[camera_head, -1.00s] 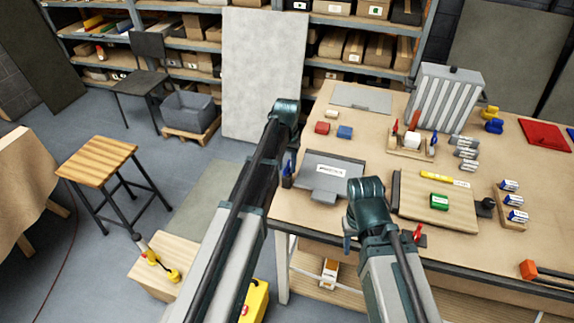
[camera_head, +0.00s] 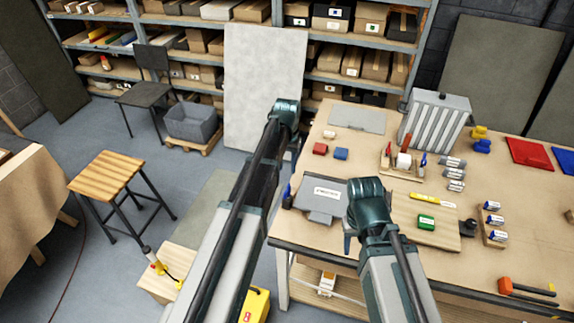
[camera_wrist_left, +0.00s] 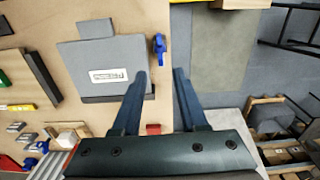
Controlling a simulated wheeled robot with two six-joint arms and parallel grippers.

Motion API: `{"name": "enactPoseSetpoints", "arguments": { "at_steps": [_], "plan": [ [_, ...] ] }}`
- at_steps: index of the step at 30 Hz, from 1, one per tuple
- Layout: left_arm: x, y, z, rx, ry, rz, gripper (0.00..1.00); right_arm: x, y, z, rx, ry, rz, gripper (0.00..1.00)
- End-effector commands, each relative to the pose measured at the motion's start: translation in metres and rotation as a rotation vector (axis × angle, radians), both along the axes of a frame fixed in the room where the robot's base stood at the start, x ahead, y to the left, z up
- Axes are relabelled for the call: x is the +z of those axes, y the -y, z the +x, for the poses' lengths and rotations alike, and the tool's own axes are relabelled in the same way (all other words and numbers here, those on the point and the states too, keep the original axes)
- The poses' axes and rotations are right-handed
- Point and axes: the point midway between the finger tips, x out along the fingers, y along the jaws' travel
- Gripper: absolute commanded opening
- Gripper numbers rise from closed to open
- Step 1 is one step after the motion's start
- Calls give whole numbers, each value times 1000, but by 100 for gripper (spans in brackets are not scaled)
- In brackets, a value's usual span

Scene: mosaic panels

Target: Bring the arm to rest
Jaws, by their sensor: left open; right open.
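My left arm reaches up the middle of the head view, ending in a dark teal wrist (camera_head: 286,110) in front of the pale board. Its gripper (camera_wrist_left: 160,74) shows in the left wrist view with two blue-grey fingers apart and nothing between them. Below the fingers lie the table edge, a grey flat case and a blue-handled tool. My right arm ends in a teal wrist (camera_head: 368,203) over the table's near left part, beside the grey case. Its gripper (camera_head: 348,243) is mostly hidden behind the wrist; one finger shows, and no held thing is seen.
A stool (camera_head: 107,172) stands left.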

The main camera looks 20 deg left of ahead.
Motion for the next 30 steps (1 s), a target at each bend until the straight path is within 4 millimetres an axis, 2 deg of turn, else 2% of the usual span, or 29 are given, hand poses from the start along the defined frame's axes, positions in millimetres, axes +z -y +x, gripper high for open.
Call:
{"name": "enactPoseSetpoints", "arguments": {
  "at_steps": [1,3,20,23,25,30],
  "plan": [
    [8,0,0,0,0,0,42,9,0,0,-1,0,0,50],
    [11,0,0,0,0,0,42,11,0,0,-3,0,1,50],
    [6,2,-3,-3,-1,1,42,6,0,0,-4,0,0,50],
    [-12,17,-19,-24,-4,6,42,-12,0,0,-3,0,0,50],
    [-34,34,-41,-51,-9,13,42,-34,0,0,-1,0,0,50],
    [-95,83,-112,-143,-22,41,42,-95,0,0,3,1,-1,50]
  ]
}}
